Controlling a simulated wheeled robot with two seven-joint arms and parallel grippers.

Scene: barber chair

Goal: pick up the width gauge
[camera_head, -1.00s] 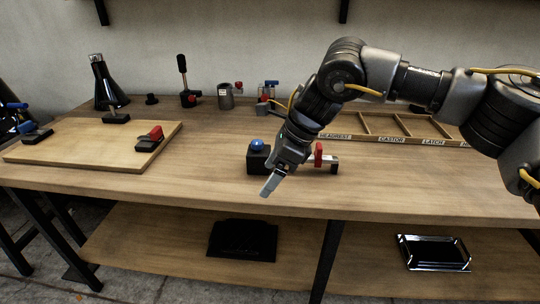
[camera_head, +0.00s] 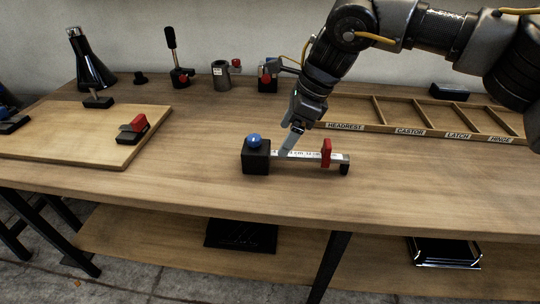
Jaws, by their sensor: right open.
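The width gauge (camera_head: 310,155) lies on the workbench near its front middle. It has a black block with a blue ball knob (camera_head: 254,141) at its left end, a pale marked scale bar, and a red slider (camera_head: 326,152) near its right end. My right gripper (camera_head: 288,147) points down at the scale bar, between the black block and the red slider. It is open, and its fingertips overlap the bar in the picture; I cannot tell whether they touch it. My left gripper is not in view.
A wooden divided tray (camera_head: 375,129) labelled HEADREST, CASTOR, LATCH and HINGE stands behind at the right. A wooden board (camera_head: 70,134) with clamps lies at the left. A grey cup (camera_head: 221,76) and a black lever (camera_head: 178,60) stand at the back. The bench front is clear.

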